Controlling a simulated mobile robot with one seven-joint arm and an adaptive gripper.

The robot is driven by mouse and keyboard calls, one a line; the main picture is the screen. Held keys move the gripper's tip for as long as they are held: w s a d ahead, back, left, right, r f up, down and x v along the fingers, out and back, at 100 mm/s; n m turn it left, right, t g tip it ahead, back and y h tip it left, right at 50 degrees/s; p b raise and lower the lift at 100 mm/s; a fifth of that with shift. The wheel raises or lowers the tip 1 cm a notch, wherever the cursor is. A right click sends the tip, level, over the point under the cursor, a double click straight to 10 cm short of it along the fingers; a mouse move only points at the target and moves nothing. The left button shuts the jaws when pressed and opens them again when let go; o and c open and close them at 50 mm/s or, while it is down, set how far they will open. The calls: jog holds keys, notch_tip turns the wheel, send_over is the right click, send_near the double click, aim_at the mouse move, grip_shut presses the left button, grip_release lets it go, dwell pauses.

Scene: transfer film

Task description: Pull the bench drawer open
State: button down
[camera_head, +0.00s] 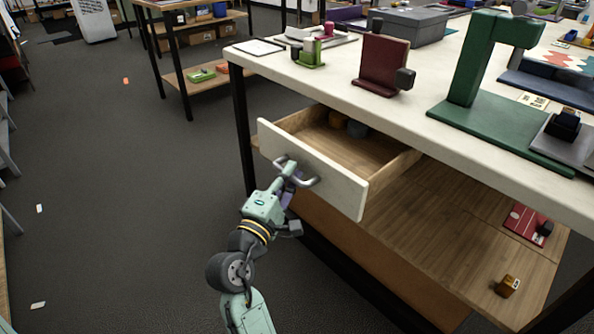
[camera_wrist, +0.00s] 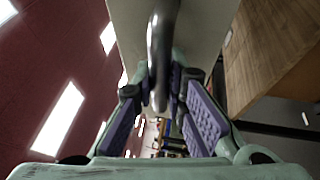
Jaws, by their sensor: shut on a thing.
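The bench drawer (camera_head: 313,169) stands pulled out from under the pale bench top (camera_head: 430,110), and its wooden inside shows. A few small objects (camera_head: 345,124) lie at the back of the drawer. The curved metal handle (camera_head: 307,181) is on the drawer's white front. My gripper (camera_head: 288,172) is at the handle, shut on it. In the wrist view the handle (camera_wrist: 158,50) runs down between the two purple-padded fingers (camera_wrist: 165,105). The exact contact of the pads is partly hidden.
A green stand (camera_head: 470,75), a dark red block (camera_head: 383,62) and a grey box (camera_head: 410,25) are on the bench top. A wooden lower shelf (camera_head: 440,215) lies below the drawer. The grey floor (camera_head: 130,200) to the left is mostly clear.

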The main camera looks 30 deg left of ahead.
jog(key=c, duration=1.9)
grip_release()
jog(key=shift+s, duration=0.1)
jog(key=s+f, duration=0.2)
jog(key=s, duration=0.9)
jog(key=shift+s+d, duration=0.3)
jog(key=shift+s, duration=0.05)
